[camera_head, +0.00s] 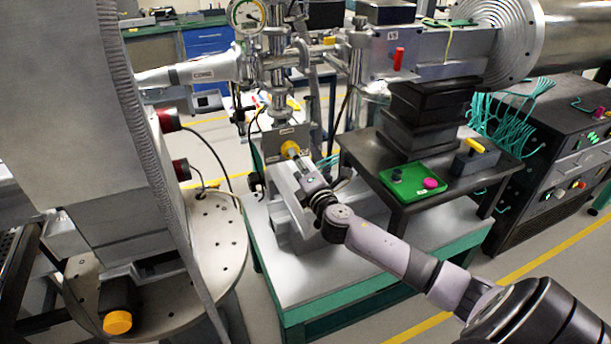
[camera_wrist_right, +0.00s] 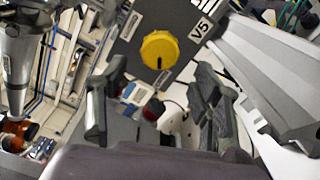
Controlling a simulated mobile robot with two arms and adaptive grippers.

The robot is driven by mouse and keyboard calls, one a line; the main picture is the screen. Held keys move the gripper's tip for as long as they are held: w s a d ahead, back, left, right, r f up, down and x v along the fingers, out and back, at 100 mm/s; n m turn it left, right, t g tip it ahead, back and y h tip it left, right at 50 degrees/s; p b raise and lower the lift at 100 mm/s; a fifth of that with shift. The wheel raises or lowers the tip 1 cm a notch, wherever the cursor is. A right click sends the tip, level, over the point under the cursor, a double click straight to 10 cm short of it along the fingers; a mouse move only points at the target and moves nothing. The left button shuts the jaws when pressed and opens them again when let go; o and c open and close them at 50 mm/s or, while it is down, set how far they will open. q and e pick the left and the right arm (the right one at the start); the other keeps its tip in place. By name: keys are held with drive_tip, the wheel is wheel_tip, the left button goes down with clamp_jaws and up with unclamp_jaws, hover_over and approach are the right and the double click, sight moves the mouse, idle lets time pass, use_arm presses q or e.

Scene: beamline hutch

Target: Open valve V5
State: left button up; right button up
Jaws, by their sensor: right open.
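Valve V5 shows in the right wrist view as a round yellow knob (camera_wrist_right: 159,50) with a dark mark on it, on a grey box with a "V5" label (camera_wrist_right: 201,27). In the head view the yellow knob (camera_head: 290,149) sits on the front of a box on the beamline stand. My right gripper (camera_head: 303,168) is just in front of the knob. In the wrist view its two dark fingers (camera_wrist_right: 157,103) are spread apart and empty, with the knob ahead between and above their tips. Whether they touch it cannot be told. My left gripper is not in view.
A black raised table (camera_head: 440,196) right of my right arm holds a green tray (camera_head: 416,188) and a block with a yellow handle (camera_head: 476,154). A red handle (camera_head: 398,59) stands above. A large round perforated plate (camera_head: 215,235) is at the left.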

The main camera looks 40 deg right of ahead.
drive_tip(key=v, duration=0.5)
drive_tip(key=shift+s+a, duration=0.15)
drive_tip(key=shift+s, duration=0.15)
drive_tip(key=s+d+f+m+g, duration=0.1)
drive_tip(key=s+f+m+g, duration=0.15)
drive_tip(key=f, duration=0.85)
drive_tip(key=s+d+f+m+g, duration=0.1)
drive_tip(key=s+f+m+g, duration=0.15)
drive_tip(key=f, duration=0.75)
drive_tip(key=s+a+f+m+g, duration=0.1)
drive_tip(key=s+f+m+g, duration=0.1)
drive_tip(key=s+f, duration=0.45)
drive_tip(key=s+a+f+m+g, duration=0.1)
drive_tip(key=s+f+g, duration=0.15)
drive_tip(key=f, duration=0.75)
drive_tip(key=s+a+f+m+g+y, duration=0.25)
drive_tip(key=s+a+f+m, duration=0.2)
drive_tip(key=s+f, duration=0.9)
drive_tip(key=s+a+f+m+g, duration=0.1)
drive_tip(key=s+a+f, duration=0.1)
drive_tip(key=s+a, duration=0.2)
drive_tip(key=s+a+f+m+g+y, duration=0.1)
drive_tip(key=s+a+f+m+g, duration=0.1)
drive_tip(key=s, duration=0.9)
drive_tip(key=s+a+f+m+g, duration=0.1)
drive_tip(key=s+a+f, duration=0.3)
drive_tip(key=s, duration=0.3)
drive_tip(key=shift+s+a+g, duration=0.15)
drive_tip(key=shift+a+g, duration=0.15)
drive_tip(key=shift+a, duration=0.5)
